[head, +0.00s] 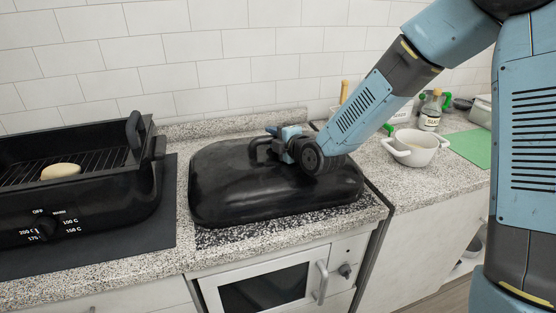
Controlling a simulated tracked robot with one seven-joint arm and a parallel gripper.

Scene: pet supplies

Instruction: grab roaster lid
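The black domed roaster lid (240,187) lies on the counter in the middle of the head view, on a dark speckled patch above the oven. Its handle (257,149) stands up on top of the lid. My gripper (274,140) is at the handle, coming in from the right. The wrist and the small blue and black gripper parts cover much of the handle. I cannot tell whether the fingers are closed around it. The black roaster base (98,205) stands open at the left, apart from the lid.
A pale round food piece (61,171) sits on the roaster's rack. A dark mat (145,241) lies under the roaster. At the right are a white pot (413,157), a bottle (430,115) and a green board (472,147). A tiled wall (170,75) closes the back.

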